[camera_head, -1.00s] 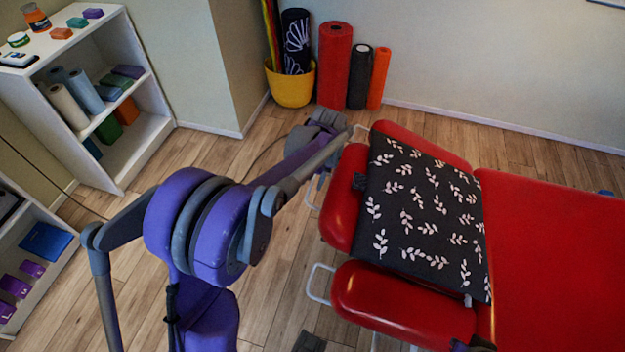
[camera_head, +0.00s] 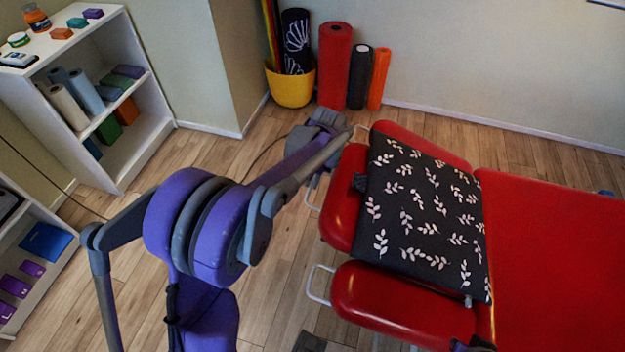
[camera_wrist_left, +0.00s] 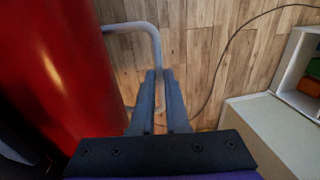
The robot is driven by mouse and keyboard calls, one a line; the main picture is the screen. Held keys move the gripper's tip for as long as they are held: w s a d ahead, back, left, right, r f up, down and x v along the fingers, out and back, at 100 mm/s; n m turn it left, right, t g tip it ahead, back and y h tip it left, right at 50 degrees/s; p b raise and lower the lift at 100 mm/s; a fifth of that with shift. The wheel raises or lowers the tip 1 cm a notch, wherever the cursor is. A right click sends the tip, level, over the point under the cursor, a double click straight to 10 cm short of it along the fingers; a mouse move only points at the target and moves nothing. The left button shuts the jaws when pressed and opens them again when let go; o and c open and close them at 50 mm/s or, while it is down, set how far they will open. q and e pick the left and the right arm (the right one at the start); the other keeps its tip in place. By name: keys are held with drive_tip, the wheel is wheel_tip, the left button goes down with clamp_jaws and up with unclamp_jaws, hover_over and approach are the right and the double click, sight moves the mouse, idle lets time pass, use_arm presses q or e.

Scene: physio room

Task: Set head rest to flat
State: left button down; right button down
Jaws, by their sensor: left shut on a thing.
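The red treatment table's head rest (camera_head: 341,212) is at the left end of the table, with a dark leaf-patterned cloth (camera_head: 425,215) over much of it. A grey metal loop handle (camera_head: 309,197) sticks out from its left end. The handle also shows in the left wrist view (camera_wrist_left: 151,36), beside red padding (camera_wrist_left: 60,65). My left gripper (camera_head: 318,176) is at this handle, its fingers (camera_wrist_left: 160,76) shut on the bar. The fingertips are partly hidden in the head view.
Red side cushions (camera_head: 392,303) flank the head rest. White shelves (camera_head: 150,148) stand at the left. A yellow bucket (camera_head: 291,87) and rolled mats (camera_head: 334,62) stand by the back wall. The wooden floor left of the table is mostly clear.

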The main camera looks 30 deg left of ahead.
idle(0.7)
use_arm(q)
drive_tip(key=a+f+h+b, duration=0.2)
drive_tip(key=f+b, duration=0.7)
drive_tip(key=f, duration=0.9)
drive_tip(key=shift+s+a+t+h+b, duration=0.3)
drive_tip(key=shift+s+a+b, duration=0.15)
drive_tip(key=shift+a, duration=0.4)
drive_tip(key=c, duration=0.9)
unclamp_jaws()
drive_tip(key=shift+a, duration=0.1)
drive_tip(key=shift+r, duration=0.1)
drive_tip(key=r+p, duration=0.1)
drive_tip(key=r, duration=0.2)
drive_tip(key=r+p, duration=0.1)
drive_tip(key=r, duration=0.3)
drive_tip(key=r+p, duration=0.1)
drive_tip(key=r, duration=0.2)
drive_tip(key=shift+s+a+r, duration=0.1)
drive_tip(key=shift+a+r, duration=0.2)
drive_tip(key=shift+a, duration=0.05)
